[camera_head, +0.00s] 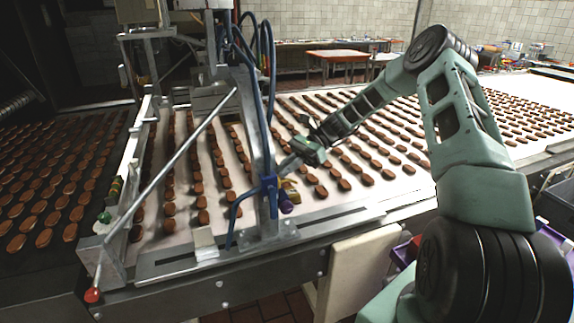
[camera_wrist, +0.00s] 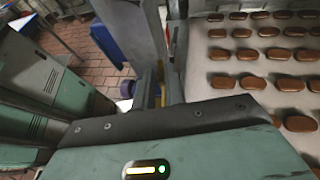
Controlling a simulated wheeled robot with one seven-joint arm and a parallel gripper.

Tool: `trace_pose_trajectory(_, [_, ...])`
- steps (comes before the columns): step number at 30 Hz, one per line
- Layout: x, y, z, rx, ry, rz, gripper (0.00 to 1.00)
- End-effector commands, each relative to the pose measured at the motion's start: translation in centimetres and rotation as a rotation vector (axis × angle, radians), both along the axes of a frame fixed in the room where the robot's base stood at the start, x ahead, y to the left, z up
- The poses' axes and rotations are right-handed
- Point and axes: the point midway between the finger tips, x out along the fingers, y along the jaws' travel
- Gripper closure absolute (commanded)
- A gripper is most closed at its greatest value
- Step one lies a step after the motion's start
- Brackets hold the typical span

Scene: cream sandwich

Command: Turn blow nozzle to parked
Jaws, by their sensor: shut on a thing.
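My gripper (camera_head: 290,163) reaches in from the right to the upright metal post (camera_head: 258,140) beside the conveyor. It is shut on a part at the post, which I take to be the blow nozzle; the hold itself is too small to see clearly. A blue fitting (camera_head: 269,186) with a purple end (camera_head: 286,204) and a yellow piece (camera_head: 291,191) sits just below the fingers. In the wrist view, my gripper's dark housing hides the fingertips; the purple end (camera_wrist: 127,89) and yellow piece (camera_wrist: 161,96) show beyond it. The nozzle's exact angle cannot be told.
Rows of brown biscuits lie on the white belt (camera_head: 330,207) around the post. A slanted metal rod (camera_head: 165,180) with a red knob (camera_head: 93,295) is at left. Blue hoses (camera_head: 262,95) hang along the post. A cream panel (camera_head: 357,270) stands in front.

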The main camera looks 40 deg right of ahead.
Motion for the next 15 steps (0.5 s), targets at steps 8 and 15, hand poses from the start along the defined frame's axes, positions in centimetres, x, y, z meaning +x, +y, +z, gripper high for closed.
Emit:
trace_pose_trajectory(8, [0.9,0.4,-0.2,0.001,-0.001,0.27,1.0])
trace_pose_trajectory(15, [1.4,0.6,-0.3,0.001,0.0,0.487,1.0])
